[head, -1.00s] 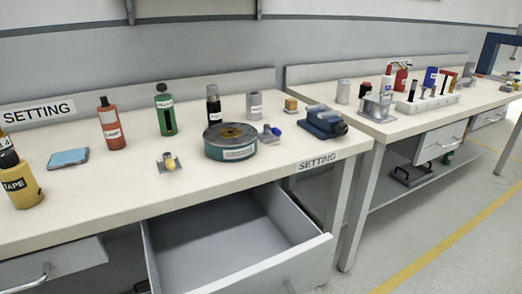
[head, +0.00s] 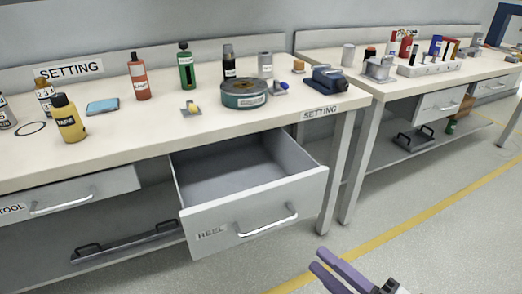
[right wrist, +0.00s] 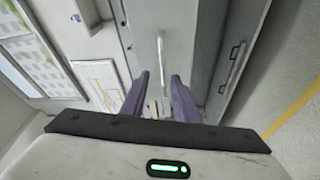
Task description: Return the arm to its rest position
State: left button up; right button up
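My right gripper (head: 324,262) is at the bottom of the head view, with two purple fingers in front of the bench and apart from it. In the right wrist view the same gripper (right wrist: 160,84) has its fingers spread with nothing held between them. A handle (right wrist: 157,58) on a pale front shows beyond the fingertips in the wrist view. My left gripper is in neither view.
The bench top (head: 150,122) carries a round reel (head: 243,95), a yellow TAPE bottle (head: 68,120), a red bottle (head: 139,78) and a blue device (head: 329,80). A shut TOOL drawer (head: 90,190) is at left. Open floor (head: 430,220) with a yellow line lies at right.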

jog(key=d+f+m+g+h, duration=0.1)
jog(key=d+f+m+h, duration=0.6)
jog(key=m+h, duration=0.55)
jog(key=s+d+f+m+g, duration=0.1)
jog(key=s+f+m+g, duration=0.1)
jog(key=s+m+g, duration=0.5)
jog(key=s+d+f+m+g, duration=0.1)
jog(key=s+f+m+g, duration=0.15)
jog(key=s, duration=0.85)
jog(key=w+a+f+t+y, duration=0.35)
jog(key=w+a+t, duration=0.2)
jog(key=a, duration=0.25)
pick_arm(q)
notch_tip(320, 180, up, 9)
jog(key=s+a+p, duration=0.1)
jog(key=p, duration=1.4)
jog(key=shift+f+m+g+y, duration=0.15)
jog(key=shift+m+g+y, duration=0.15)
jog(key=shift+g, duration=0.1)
pick_arm(e)
notch_tip(320, 180, up, 9)
jog(key=d+h, duration=0.1)
jog(key=shift+s+d+f, duration=0.15)
jog(key=shift+d, duration=0.15)
